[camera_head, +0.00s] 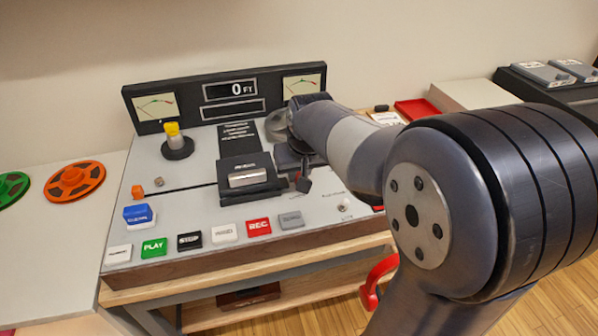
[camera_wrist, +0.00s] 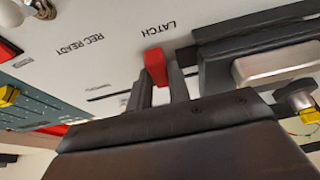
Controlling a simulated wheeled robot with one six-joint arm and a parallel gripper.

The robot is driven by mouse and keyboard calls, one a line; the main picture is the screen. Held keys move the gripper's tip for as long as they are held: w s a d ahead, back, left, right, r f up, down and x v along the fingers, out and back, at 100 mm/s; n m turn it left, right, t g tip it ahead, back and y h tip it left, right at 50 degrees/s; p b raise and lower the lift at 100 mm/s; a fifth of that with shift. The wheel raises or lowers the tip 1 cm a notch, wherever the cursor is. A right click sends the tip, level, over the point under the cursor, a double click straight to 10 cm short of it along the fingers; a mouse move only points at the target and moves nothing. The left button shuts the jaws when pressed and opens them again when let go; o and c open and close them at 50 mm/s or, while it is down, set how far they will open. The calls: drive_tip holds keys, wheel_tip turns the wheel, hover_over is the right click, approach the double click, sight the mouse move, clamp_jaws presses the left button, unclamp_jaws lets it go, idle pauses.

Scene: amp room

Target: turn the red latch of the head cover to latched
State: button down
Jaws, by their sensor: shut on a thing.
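The red latch (camera_wrist: 156,66) stands on the pale deck panel beside the printed word LATCH, which appears upside down in the wrist view. My gripper (camera_wrist: 160,82) is shut on the red latch, with its dark fingers on either side of it. In the head view my gripper (camera_head: 303,183) points down just right of the head cover (camera_head: 247,170), a black block with a silver plate. The cover also shows at the right of the wrist view (camera_wrist: 215,68). The latch is hidden behind my gripper in the head view.
A row of buttons, including green PLAY (camera_head: 154,247) and red REC (camera_head: 258,227), lies along the console's front. A yellow-topped post (camera_head: 173,133) stands at the back left. Orange (camera_head: 76,181) and green (camera_head: 12,187) reels lie on the left table. A red tray (camera_head: 416,108) lies behind my arm.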

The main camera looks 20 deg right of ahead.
drive_tip(key=shift+m, duration=0.3)
drive_tip(key=m, duration=0.1)
drive_tip(key=m+h+p, duration=0.1)
drive_tip(key=shift+a+m, duration=0.3)
drive_tip(key=m, duration=0.1)
drive_tip(key=m+h, duration=0.1)
drive_tip(key=m, duration=0.1)
drive_tip(key=m+g+h, duration=0.1)
drive_tip(key=m, duration=0.1)
drive_tip(key=shift+w+a, duration=0.3)
drive_tip(key=shift+a, duration=0.05)
drive_tip(key=m, duration=0.2)
drive_tip(key=m+g+h, duration=0.1)
drive_tip(key=m, duration=0.2)
drive_tip(key=shift+w+a+m+g+p, duration=0.2)
drive_tip(key=shift+w+m+g+p, duration=0.15)
drive_tip(key=shift+m+g+p, duration=0.05)
drive_tip(key=shift+w+m+g+p, duration=0.15)
drive_tip(key=shift+m+g+p, duration=0.2)
drive_tip(key=shift+m, duration=0.6)
drive_tip(key=shift+w+m+g+p, duration=0.2)
drive_tip(key=shift+m+g, duration=0.25)
drive_tip(key=shift+m, duration=0.5)
drive_tip(key=c, duration=1.3)
unclamp_jaws()
